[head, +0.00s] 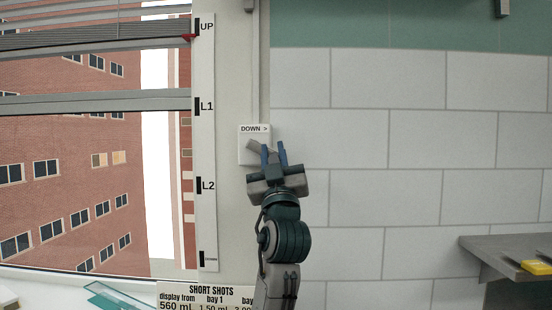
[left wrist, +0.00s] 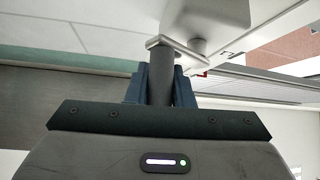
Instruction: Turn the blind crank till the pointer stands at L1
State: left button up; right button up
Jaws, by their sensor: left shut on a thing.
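The blind crank has a white wall box (head: 247,155) labelled "DOWN >". Its grey crank arm (head: 255,145) reaches down and right to my left gripper (head: 273,150). In the left wrist view the grey crank knob (left wrist: 160,78) stands between the blue fingers of my left gripper (left wrist: 160,85), which is shut on it. The red pointer (head: 189,37) is just below the UP mark on the white scale strip (head: 205,145), well above the L1 mark (head: 198,106). It also shows small in the left wrist view (left wrist: 205,73). My right gripper is in neither view.
The window with grey blind slats (head: 95,101) is left of the scale. A sign headed "SHORT SHOTS" (head: 205,297) stands below it. A grey shelf (head: 500,248) with a yellow item (head: 537,267) is at lower right. The tiled wall right of the crank is clear.

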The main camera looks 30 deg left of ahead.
pick_arm(q)
jog(key=s+a+f+b, duration=0.2)
jog(key=a+b, duration=0.1)
jog(key=shift+f, duration=0.25)
jog(key=shift+s+a+r+b, duration=0.1)
jog(key=shift+s+a+b, duration=0.15)
jog(key=shift+s+a, duration=0.35)
jog(key=shift+s+a+r+b, duration=0.1)
jog(key=shift+s+a+b, duration=0.15)
jog(key=shift+a, duration=0.65)
